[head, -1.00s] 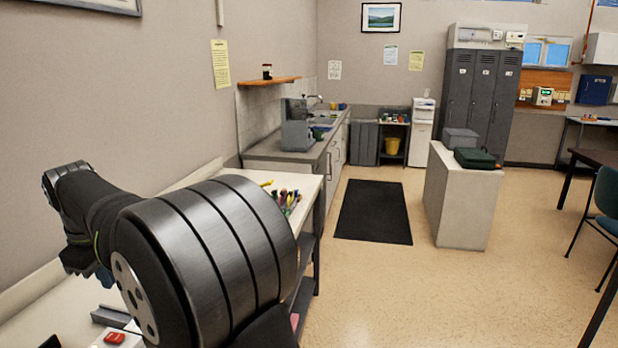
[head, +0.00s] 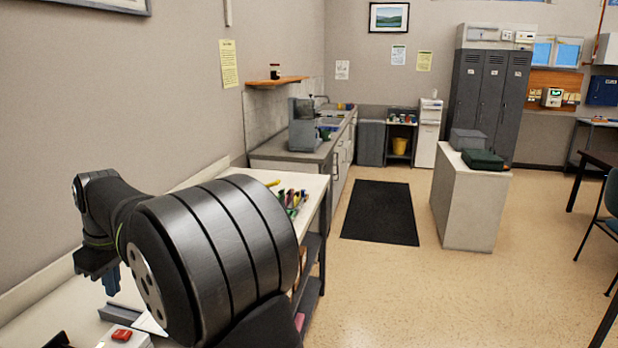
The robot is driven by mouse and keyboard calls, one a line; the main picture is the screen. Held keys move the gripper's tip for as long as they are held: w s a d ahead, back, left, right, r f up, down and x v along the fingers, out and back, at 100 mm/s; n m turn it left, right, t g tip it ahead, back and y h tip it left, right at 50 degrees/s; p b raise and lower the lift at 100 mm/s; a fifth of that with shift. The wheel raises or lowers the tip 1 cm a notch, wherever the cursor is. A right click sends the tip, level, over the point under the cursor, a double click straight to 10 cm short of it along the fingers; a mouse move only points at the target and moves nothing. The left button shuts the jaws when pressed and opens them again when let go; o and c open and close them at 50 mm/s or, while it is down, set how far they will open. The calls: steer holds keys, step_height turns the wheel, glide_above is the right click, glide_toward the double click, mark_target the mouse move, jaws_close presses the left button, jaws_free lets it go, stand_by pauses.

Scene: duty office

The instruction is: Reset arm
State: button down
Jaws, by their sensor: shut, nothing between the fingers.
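My arm fills the lower left of the head view, its big dark ribbed joint in front of the workbench (head: 312,188). My gripper (head: 111,280) hangs beyond that joint at the far left, pointing down above the bench. Its dark body and blue fingertips show small; the fingers look shut, with nothing seen between them. The ribbed joint hides part of the bench top.
On the bench are a red-and-white switch box (head: 122,336) and several coloured tools (head: 291,200). The wall rises close on the left. Beyond are a sink counter (head: 290,152), a black mat (head: 380,212) and a white pedestal (head: 468,208). The floor between is clear.

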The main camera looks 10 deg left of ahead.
steer(key=w+d+r+m, duration=0.1)
steer(key=w+d+r, duration=0.1)
steer(key=w+r, duration=0.2)
steer(key=shift+d+r+t, duration=0.2)
steer(key=shift+d+t, duration=0.1)
steer(key=shift+d, duration=0.05)
steer(key=c, duration=1.8)
jaws_free()
steer(key=shift+s+a, duration=0.1)
steer(key=shift+s, duration=0.05)
steer(key=o, duration=1.8)
steer(key=s+a+n+h, duration=0.1)
steer(key=s+a, duration=0.4)
steer(key=s, duration=0.7)
steer(key=shift+a+r+g+h, duration=0.2)
steer(key=shift+r+g+h, duration=0.2)
steer(key=shift+h, duration=0.2)
steer(key=f, duration=1)
steer(key=shift+s, duration=0.2)
steer(key=shift+r, duration=0.1)
